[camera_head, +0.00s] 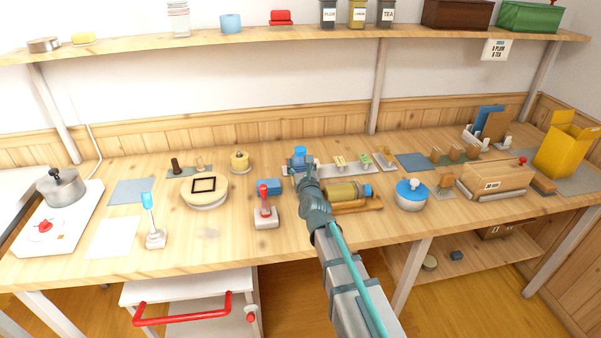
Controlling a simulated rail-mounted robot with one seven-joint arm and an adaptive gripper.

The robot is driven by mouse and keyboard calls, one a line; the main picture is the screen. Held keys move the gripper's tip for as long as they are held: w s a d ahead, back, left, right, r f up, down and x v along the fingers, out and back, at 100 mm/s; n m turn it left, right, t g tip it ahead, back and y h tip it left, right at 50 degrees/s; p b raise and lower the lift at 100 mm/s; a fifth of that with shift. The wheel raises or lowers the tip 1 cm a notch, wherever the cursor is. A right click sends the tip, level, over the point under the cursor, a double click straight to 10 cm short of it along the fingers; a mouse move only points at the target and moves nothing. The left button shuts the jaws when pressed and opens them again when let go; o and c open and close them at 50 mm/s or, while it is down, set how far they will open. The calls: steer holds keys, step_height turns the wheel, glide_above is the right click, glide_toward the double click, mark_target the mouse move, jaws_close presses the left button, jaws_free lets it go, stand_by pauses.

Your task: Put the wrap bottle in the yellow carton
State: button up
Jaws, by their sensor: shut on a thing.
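My gripper (308,182) is over the middle of the bench, fingers pointing toward the back. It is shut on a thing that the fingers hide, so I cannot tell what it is. The likely wrap bottle (345,191), yellowish with a blue cap at its right end, lies on its side just right of my gripper. A wooden cradle (376,205) shows under it. I cannot tell whether my fingers touch this bottle. The yellow carton (558,151) stands with its flaps open at the far right of the bench; its inside is mostly hidden.
A blue device (299,153) stands just beyond my fingertips. A blue-lidded pot (411,195), a wooden box (496,178) and a file rack (488,134) stand between my gripper and the carton. A red-knobbed stamp (265,211) stands left of my arm. A shelf (420,36) runs above.

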steer(key=shift+f, duration=0.4)
steer(key=shift+f, duration=0.2)
steer(key=o, duration=1.4)
steer(key=shift+r, duration=0.2)
steer(key=shift+s, duration=0.2)
steer(key=b+v, duration=0.1)
steer(key=v, duration=1)
steer(key=shift+o, duration=0.4)
steer(key=shift+s+d, duration=0.15)
steer(key=shift+s, duration=0.25)
